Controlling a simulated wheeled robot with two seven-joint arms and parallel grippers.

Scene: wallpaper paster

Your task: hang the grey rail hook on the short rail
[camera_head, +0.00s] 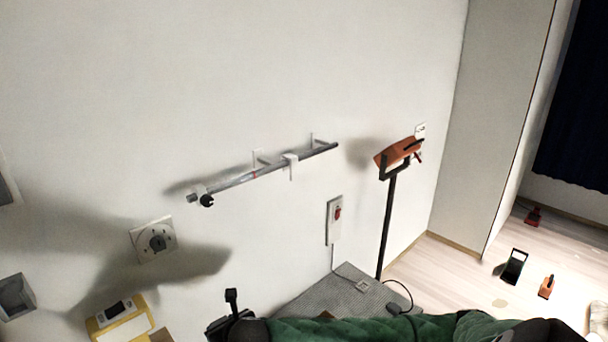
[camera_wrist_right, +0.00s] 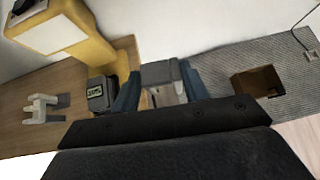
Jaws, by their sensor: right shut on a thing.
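The short rail (camera_head: 235,182) is a thin metal bar on the wall, held by brackets and sloping up to the right in the head view. A white hook-like piece (camera_head: 290,163) sits on it right of its middle, and a black round piece (camera_head: 207,200) is near its left end. My right gripper (camera_head: 230,308) is low in the head view, below the rail and apart from it. In the wrist view its blue-grey fingers (camera_wrist_right: 160,88) are shut on a grey block-like piece, the grey rail hook (camera_wrist_right: 160,72). The hook's lower part is hidden. My left gripper is out of view.
A wall dial (camera_head: 155,240) and a white switch box (camera_head: 335,220) flank the space below the rail. An orange lamp on a black pole (camera_head: 387,220) stands right. A yellow holder (camera_head: 122,325) is lower left. In the wrist view, a white hook-shaped piece (camera_wrist_right: 42,108) and open brown box (camera_wrist_right: 258,82) show.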

